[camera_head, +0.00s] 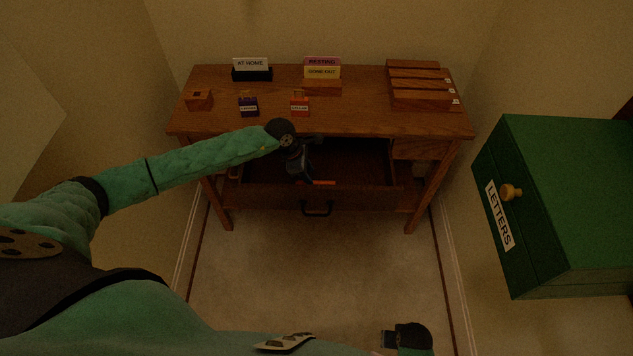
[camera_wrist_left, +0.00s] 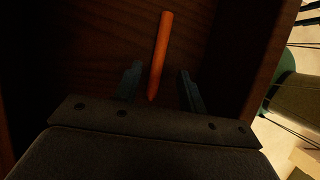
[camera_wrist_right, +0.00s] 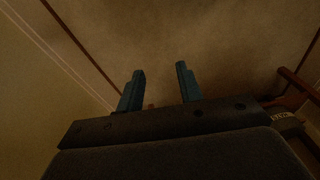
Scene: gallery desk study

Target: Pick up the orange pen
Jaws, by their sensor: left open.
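The orange pen (camera_head: 322,183) lies in the open desk drawer (camera_head: 360,197), near its front wall. In the left wrist view the pen (camera_wrist_left: 161,50) lies on the dark drawer floor, its lower end between the fingers in the picture. My left gripper (camera_head: 303,178) reaches into the drawer; its fingers (camera_wrist_left: 160,88) are apart, one on each side of the pen's near end, with no contact visible. My right gripper (camera_wrist_right: 160,85) is open and empty, over the bare floor and away from the desk; it also shows at the bottom of the head view (camera_head: 388,338).
The wooden desk (camera_head: 350,116) bears an "AT HOME" sign (camera_head: 251,64), sign cards (camera_head: 322,72), a small wooden block (camera_head: 199,99), blue (camera_head: 248,107) and red (camera_head: 299,107) padlock-like items, and a slotted wooden rack (camera_head: 420,97). A green "LETTERS" cabinet (camera_head: 570,200) stands right. The carpet (camera_head: 320,265) is clear.

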